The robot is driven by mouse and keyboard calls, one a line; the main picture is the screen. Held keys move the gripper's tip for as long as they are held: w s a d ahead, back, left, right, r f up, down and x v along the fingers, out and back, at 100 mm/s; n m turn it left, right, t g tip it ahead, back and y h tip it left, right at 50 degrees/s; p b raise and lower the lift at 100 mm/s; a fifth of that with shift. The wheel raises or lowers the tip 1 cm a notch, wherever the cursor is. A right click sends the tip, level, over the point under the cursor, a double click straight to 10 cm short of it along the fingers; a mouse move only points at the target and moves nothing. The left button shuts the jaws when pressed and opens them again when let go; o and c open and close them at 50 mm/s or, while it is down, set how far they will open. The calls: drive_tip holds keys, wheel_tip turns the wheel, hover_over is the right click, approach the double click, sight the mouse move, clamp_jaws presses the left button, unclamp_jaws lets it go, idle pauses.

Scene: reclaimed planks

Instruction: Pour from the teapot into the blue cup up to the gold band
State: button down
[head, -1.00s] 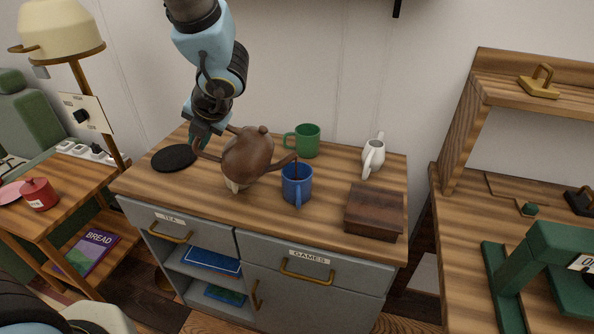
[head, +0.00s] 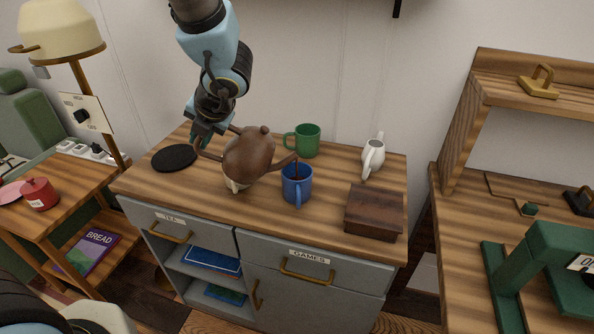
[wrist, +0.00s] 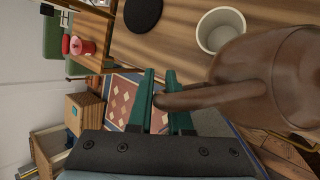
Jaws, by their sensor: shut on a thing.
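The brown teapot (head: 249,158) is tilted above the sideboard, its spout over the blue cup (head: 297,184). A thin brown stream runs from the spout into the cup. The cup stands upright; its liquid level and a gold band cannot be made out. My gripper (head: 203,140) is shut on the teapot's handle, left of the pot. In the wrist view my gripper's green fingers (wrist: 160,85) are on either side of the handle, and the teapot body (wrist: 250,75) is at right. The spout and blue cup are hidden there.
A white cup (wrist: 220,31) stands under the teapot, mostly hidden in the head view. A green mug (head: 306,140), a white jug (head: 373,158) and a dark wooden box (head: 373,212) stand around the blue cup. A black round mat (head: 174,158) lies at left.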

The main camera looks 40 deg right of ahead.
drive_tip(key=shift+d+r, duration=0.1)
drive_tip(key=shift+r, duration=0.05)
idle(0.7)
drive_tip(key=w+a+f+n+g+h+b, duration=0.1)
drive_tip(key=w+a+f+g+h+b, duration=0.1)
drive_tip(key=a+f+h+b, duration=0.3)
drive_tip(key=shift+w+a+f+n+g+b, duration=0.2)
drive_tip(key=shift+w+f+n+g+b, duration=0.3)
drive_tip(key=shift+b, duration=0.5)
